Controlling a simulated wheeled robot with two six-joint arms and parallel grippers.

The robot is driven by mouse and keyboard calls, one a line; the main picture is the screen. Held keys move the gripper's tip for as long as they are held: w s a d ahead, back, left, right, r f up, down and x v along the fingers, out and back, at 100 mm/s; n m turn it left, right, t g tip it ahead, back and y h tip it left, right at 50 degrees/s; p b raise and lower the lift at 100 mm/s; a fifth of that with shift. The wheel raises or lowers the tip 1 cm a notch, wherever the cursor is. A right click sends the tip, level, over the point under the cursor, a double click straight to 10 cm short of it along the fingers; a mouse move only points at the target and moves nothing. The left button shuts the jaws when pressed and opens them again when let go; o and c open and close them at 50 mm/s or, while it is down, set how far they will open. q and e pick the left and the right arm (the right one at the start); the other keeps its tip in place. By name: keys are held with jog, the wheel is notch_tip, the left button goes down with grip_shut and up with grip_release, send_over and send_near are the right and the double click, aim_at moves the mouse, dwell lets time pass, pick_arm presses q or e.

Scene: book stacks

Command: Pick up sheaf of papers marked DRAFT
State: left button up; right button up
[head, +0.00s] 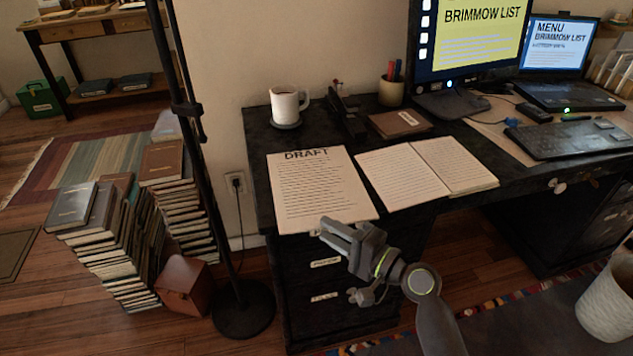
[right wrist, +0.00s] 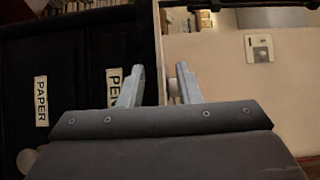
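The sheaf of papers marked DRAFT (head: 318,186) lies flat on the left part of the black desk, printed side up. Its near edge reaches the desk's front edge and seems to stick out slightly past it. My right gripper (head: 328,234) is just in front of that near edge, pointing left. In the right wrist view its two fingers (right wrist: 157,86) stand apart with a gap between them. I cannot clearly make out the sheaf in that view, and nothing is visibly held. My left gripper is not in view.
An open notebook (head: 428,168) lies right of the sheaf. A white mug (head: 288,104) stands behind it, near a black stapler-like object (head: 346,115). A lamp pole (head: 203,170) and book stacks (head: 115,245) stand left of the desk. Labelled drawers (head: 327,280) are below.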

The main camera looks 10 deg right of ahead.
jog(key=shift+x, duration=0.8)
grip_shut()
jog(key=shift+r, duration=0.1)
